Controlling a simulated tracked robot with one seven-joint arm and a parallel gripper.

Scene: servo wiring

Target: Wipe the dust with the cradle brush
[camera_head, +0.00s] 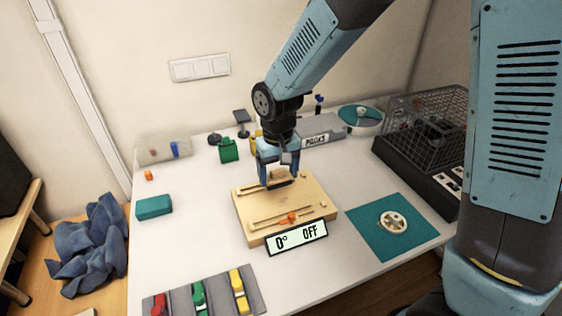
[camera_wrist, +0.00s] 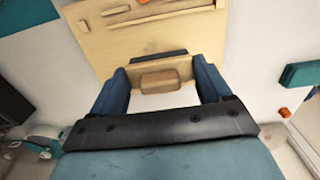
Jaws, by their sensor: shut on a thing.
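My gripper (camera_head: 278,172) points down over the back part of a wooden board (camera_head: 318,203). It is shut on a small wooden-handled brush (camera_wrist: 160,80), which sits between the two blue fingers in the wrist view. A dark strip shows just beyond the handle there, and a dark edge shows under the gripper in the head view. I cannot tell whether the brush touches the board. The board has long slots, an orange piece (camera_head: 291,217) and a display reading "0° OFF" (camera_head: 297,237) at its front. I cannot make out any dust.
A teal mat (camera_head: 372,247) with a cream wheel-like part (camera_head: 393,222) lies to the right. A wire cage (camera_head: 428,115) stands at the back right. A teal block (camera_head: 154,207) lies left, and a grey tray (camera_head: 216,293) with coloured parts lies in front.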

